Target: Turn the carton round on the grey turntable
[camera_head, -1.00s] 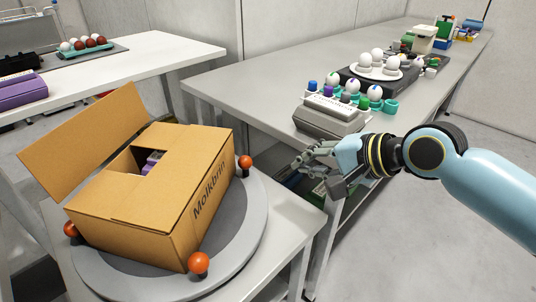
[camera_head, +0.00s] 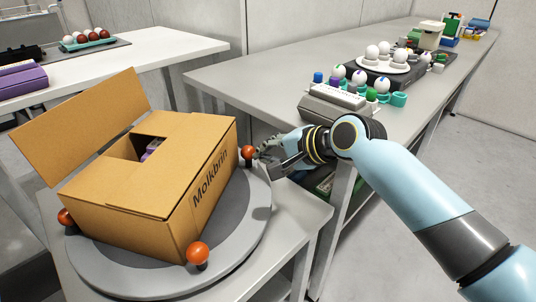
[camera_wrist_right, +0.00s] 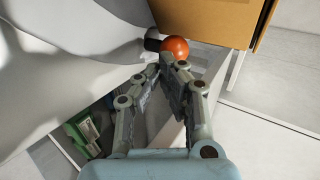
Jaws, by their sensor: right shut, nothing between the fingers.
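An open brown carton (camera_head: 150,225) with "Molkbrin" on its side sits on the round grey turntable (camera_head: 228,240). Its large flap stands up at the left, and purple and white contents show through the opening. Orange ball knobs stand around the turntable rim: one at the right (camera_head: 248,152), one at the front (camera_head: 198,252), one at the left (camera_head: 66,217). My right gripper (camera_head: 260,156) is shut and empty, its fingertips close beside the right knob. In the right wrist view the fingertips (camera_wrist_right: 166,67) point at this knob (camera_wrist_right: 175,48), and the carton (camera_wrist_right: 210,20) is behind it. Contact cannot be told. My left gripper is out of view.
A long grey table (camera_head: 250,90) at the right bears egg holders and a grey device (camera_head: 345,108). A white table (camera_head: 150,60) at the back left holds a purple case (camera_head: 22,90) and an egg tray. The turntable stands on a small light table (camera_head: 310,215).

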